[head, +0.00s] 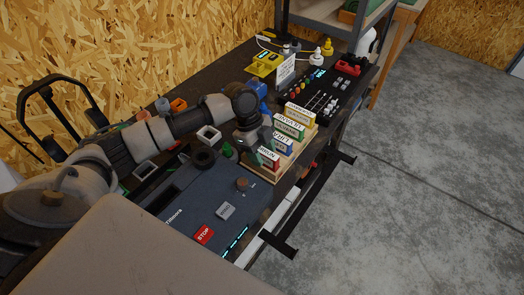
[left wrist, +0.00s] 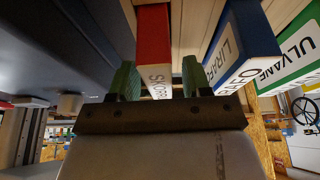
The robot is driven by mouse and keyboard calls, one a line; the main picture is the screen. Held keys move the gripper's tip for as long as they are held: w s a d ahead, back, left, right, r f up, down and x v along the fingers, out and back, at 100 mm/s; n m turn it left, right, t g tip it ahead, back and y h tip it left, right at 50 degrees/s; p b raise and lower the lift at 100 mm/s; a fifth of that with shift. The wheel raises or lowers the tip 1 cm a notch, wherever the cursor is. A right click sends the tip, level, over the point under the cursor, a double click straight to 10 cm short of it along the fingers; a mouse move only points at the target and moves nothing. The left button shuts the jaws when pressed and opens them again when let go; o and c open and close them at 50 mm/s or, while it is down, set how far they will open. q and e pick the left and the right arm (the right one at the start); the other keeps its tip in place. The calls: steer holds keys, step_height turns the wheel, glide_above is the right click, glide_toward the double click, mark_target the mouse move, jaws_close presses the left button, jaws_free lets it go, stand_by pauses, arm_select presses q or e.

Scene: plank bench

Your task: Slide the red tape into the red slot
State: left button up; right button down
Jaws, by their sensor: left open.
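The red tape (head: 267,159), a white-labelled box with a red side, stands at the near end of a row in a wooden rack (head: 289,162). My left gripper (head: 248,150) is at this near end of the row. In the left wrist view the red tape (left wrist: 154,38) lies between the two green fingers of my open left gripper (left wrist: 158,82), with a gap seen on its right side. Whether a finger touches it I cannot tell. I cannot make out a red slot. My right gripper is not in view.
Blue (head: 284,143), green (head: 290,130) and yellow (head: 299,115) tapes stand behind the red one. A dark console (head: 190,215) with a red STOP button (head: 204,235) is close on the left. A panel with coloured knobs (head: 318,92) lies beyond the rack.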

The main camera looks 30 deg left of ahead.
arm_select(q)
steer(key=shift+a+r, duration=0.15)
steer(key=shift+r, duration=0.25)
steer(key=b+v, duration=0.2)
steer(key=v, duration=0.9)
steer(key=shift+b, duration=0.35)
steer(key=shift+r, duration=0.2)
